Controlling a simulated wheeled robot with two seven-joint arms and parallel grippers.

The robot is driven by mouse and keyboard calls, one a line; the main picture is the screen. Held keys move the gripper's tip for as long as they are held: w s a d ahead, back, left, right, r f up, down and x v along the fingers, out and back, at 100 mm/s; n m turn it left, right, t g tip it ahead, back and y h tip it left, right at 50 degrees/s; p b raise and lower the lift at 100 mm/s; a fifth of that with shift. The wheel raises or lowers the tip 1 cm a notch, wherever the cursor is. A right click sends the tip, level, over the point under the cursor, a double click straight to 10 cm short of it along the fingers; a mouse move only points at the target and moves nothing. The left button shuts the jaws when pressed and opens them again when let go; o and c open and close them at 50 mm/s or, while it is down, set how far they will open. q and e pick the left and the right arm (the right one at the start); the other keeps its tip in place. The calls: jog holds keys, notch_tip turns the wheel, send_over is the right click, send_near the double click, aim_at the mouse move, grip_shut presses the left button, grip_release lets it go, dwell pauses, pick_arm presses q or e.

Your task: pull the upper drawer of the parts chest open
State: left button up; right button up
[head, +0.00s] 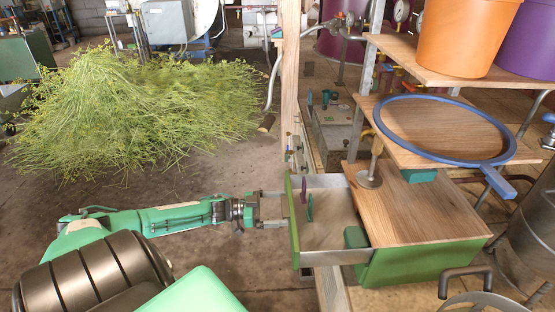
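The parts chest (425,262) is a green box with a wooden top at the right. Its upper drawer (333,258) stands pulled out to the left, with grey metal sides and a green front panel (294,228). Inside the drawer are a small purple piece (303,190), a small teal piece (310,208) and a green block (356,238). My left gripper (282,208) is at the outer face of the drawer front. Its two fingers are apart with a gap between them; the handle is not clearly visible. My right gripper is not in view.
A wooden shelf (392,150) with a blue-rimmed sieve (490,160) overhangs the chest. An orange bucket (465,38) and a purple bucket (528,45) stand above. A wooden post (290,80) rises behind the drawer. Cut herbs (135,110) are heaped at left; floor around the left arm is clear.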

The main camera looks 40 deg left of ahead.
pick_arm(q)
jog(key=v, duration=1.3)
jog(key=shift+s+a, duration=0.25)
jog(key=shift+s, duration=0.05)
